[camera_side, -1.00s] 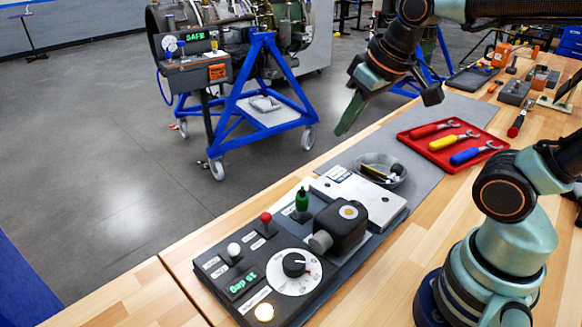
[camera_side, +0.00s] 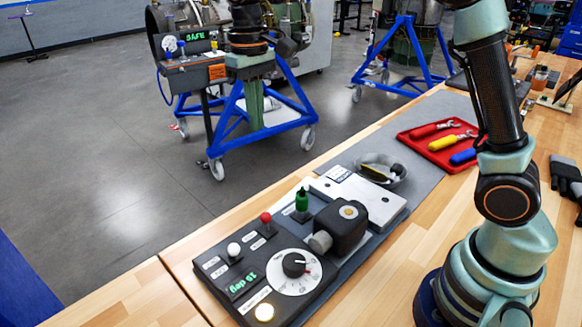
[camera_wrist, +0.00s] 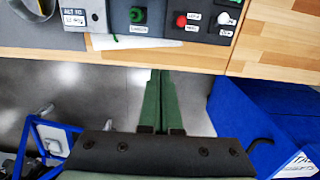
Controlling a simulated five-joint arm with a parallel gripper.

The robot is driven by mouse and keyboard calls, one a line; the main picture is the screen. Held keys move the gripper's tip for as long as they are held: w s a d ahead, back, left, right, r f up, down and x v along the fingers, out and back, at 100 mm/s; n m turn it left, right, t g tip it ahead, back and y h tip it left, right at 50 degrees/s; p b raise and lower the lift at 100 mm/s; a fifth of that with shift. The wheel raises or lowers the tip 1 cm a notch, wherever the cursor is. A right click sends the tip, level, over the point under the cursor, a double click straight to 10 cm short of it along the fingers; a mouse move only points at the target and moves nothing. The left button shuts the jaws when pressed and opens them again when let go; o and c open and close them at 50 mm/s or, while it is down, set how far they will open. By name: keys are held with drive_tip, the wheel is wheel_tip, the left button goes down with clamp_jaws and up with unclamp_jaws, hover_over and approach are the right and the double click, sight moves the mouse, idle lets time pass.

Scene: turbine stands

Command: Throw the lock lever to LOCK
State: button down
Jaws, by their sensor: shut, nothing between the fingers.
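The control panel (camera_side: 215,268) lies on the bench with three small levers: a white knob (camera_side: 234,249), a red knob (camera_side: 266,217) and a green one (camera_side: 302,200). The wrist view also shows the green (camera_wrist: 138,14), red (camera_wrist: 181,20) and white (camera_wrist: 234,1) knobs at its top edge. Small labels sit beside them; I cannot tell surely which lever is the lock lever. My gripper (camera_side: 254,122) points down, apart from all the levers. In the wrist view its green fingers (camera_wrist: 158,75) are shut and empty, over the floor beyond the bench edge.
The panel also bears a dial (camera_side: 293,271), a lit green display (camera_side: 244,283) and a black block (camera_side: 342,227). A grey bowl (camera_side: 381,170) and a red tray (camera_side: 420,140) of tools lie farther back. A blue turbine stand (camera_side: 262,80) stands on the floor.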

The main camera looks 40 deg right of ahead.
drive_tip(key=w+a+f+g, duration=0.2)
drive_tip(key=w+a+f, duration=0.1)
drive_tip(key=f, duration=0.4)
drive_tip(key=shift+w+a+h, duration=0.25)
drive_tip(key=shift+a+h, duration=0.15)
drive_tip(key=shift+a, duration=0.3)
hover_over(257, 224)
drive_tip(key=shift+w+a+f+x, duration=0.1)
drive_tip(key=shift+w+x, duration=0.2)
drive_tip(key=shift+x, duration=1.25)
drive_tip(key=shift+w+a+f+x, duration=0.1)
drive_tip(key=shift+w+x, duration=0.25)
drive_tip(key=shift+x, duration=1.2)
drive_tip(key=shift+w+a+f+x, duration=0.1)
drive_tip(key=shift+w+x, duration=0.2)
drive_tip(key=shift+x, duration=1.25)
drive_tip(key=shift+r, duration=0.15)
